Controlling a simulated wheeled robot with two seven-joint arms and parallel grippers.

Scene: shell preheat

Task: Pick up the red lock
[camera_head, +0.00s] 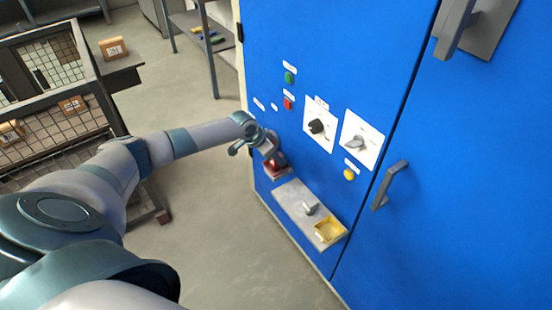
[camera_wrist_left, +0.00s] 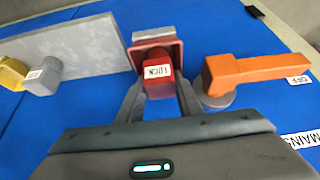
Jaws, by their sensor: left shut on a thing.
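The red lock (camera_wrist_left: 157,78), with a white label reading LOCK, sits between the two fingers of my left gripper (camera_wrist_left: 158,98) in the left wrist view. The fingers are shut on its sides. A red tray (camera_wrist_left: 175,50) shows right behind the lock; I cannot tell whether the lock still touches it. In the head view my left gripper (camera_head: 272,153) is close to the blue cabinet front, above the red tray (camera_head: 277,172), and mostly hides the lock. My right gripper is in neither view.
An orange handle (camera_wrist_left: 260,70) marked OFF is close to the right finger. A grey shelf (camera_head: 293,197) holds a grey block (camera_head: 310,209) and a yellow tray (camera_head: 328,231). The blue cabinet (camera_head: 470,190) has knobs and a door handle (camera_head: 389,184). A wire-mesh cart stands left.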

